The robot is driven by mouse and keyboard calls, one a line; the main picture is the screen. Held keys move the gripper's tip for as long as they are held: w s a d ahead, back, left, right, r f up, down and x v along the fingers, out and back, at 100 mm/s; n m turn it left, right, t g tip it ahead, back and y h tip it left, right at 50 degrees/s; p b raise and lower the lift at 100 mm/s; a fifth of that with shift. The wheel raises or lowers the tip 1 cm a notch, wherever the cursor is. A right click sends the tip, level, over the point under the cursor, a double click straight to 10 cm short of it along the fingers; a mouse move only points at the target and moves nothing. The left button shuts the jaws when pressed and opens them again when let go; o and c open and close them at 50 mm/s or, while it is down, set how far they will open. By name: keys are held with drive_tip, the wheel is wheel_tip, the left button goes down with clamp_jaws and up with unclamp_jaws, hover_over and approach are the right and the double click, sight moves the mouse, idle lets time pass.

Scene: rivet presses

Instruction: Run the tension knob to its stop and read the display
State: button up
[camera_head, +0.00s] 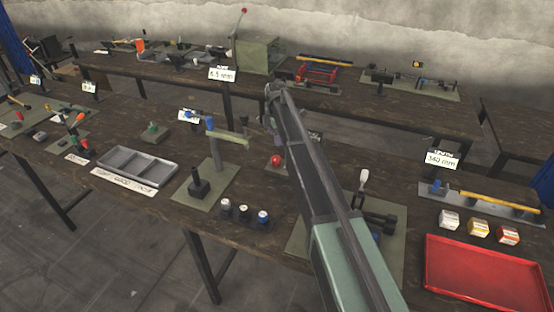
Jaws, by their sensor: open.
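My arm reaches from the lower right up to the middle of the bench, and my gripper (275,92) is at its far end, above the back of the near bench. It appears empty, and its jaws look open but small. I cannot tell which part is the tension knob. A green press-like stand (216,160) with a blue part on top is left of my arm. A red ball knob (276,161) is just left of my arm. Small white text panels read about "140 mm" (443,160) at right and "3.5 mm" (222,73) on the far bench; which is the display is unclear.
On the near bench are a grey divided tray (136,176), several small bottles, a red tray (480,283), three small boxes and a fixture plate (300,240) partly hidden by my arm. The far bench holds a green box (258,54) and a red frame (318,73).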

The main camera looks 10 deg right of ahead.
sight(276, 158)
drive_tip(key=shift+n, duration=0.4)
wheel_tip(276, 158, down, 11)
drive_tip(key=b, duration=1.1)
drive_tip(key=shift+s, duration=0.1)
drive_tip(key=shift+r, duration=0.1)
drive_tip(key=c, duration=0.9)
